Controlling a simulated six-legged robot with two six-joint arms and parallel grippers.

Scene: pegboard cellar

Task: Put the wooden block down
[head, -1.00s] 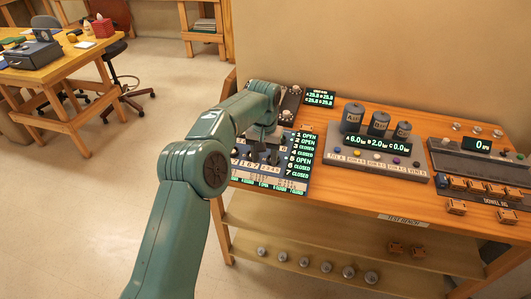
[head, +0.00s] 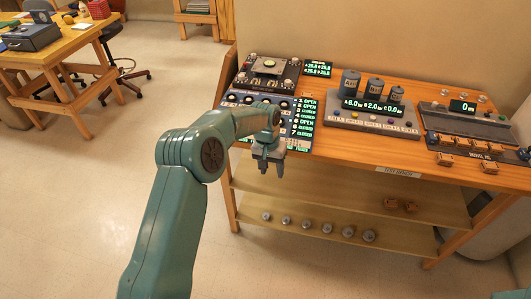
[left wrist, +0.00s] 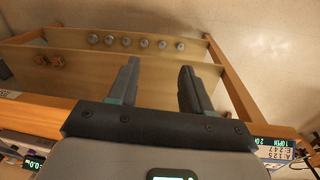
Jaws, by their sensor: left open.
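My left gripper (head: 268,168) hangs just in front of the test bench's front edge, below the switch panel (head: 297,143). Its two dark fingers are apart. In the left wrist view the left gripper (left wrist: 160,78) also shows open, with nothing between the fingers. No block is held in it. Small orange-brown blocks sit on the bench at right (head: 445,159) and on the shelf below (head: 391,204); I cannot tell whether one of them is the wooden block. My right gripper is not in view.
A black device (head: 268,68) stands behind the switch panel. A grey console (head: 372,122) with several cylinders and a dowel jig (head: 470,124) are further right on the bench. Several round knobs (head: 306,224) line the lower shelf (head: 255,203).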

